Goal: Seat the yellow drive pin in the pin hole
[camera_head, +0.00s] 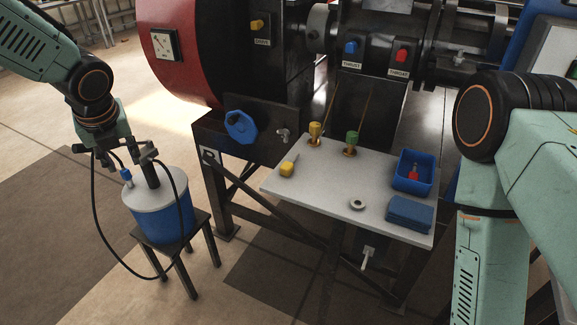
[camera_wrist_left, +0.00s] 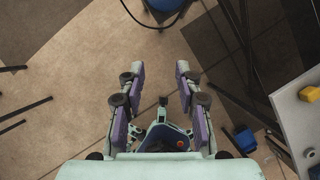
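A yellow-handled pin (camera_head: 287,169) with a short pale shaft lies on the left part of the white tabletop (camera_head: 330,180); I take it to be the drive pin. Its yellow handle also shows at the right edge of the left wrist view (camera_wrist_left: 310,93). My left gripper (camera_head: 120,152) hangs by the blue drum, well left of the pin. In the left wrist view its fingers (camera_wrist_left: 160,88) are spread with nothing between them. A yellow knob (camera_head: 257,25) sits above a label that seems to read DRIVE. I cannot make out the pin hole. My right gripper is out of view.
A blue drum (camera_head: 160,222) stands on a dark stool, with a black hose looping around it. A blue handwheel (camera_head: 241,125) projects from the press. Yellow- and green-handled pieces, a blue bin (camera_head: 413,172), a ring and a blue block share the tabletop. My right arm fills the right side.

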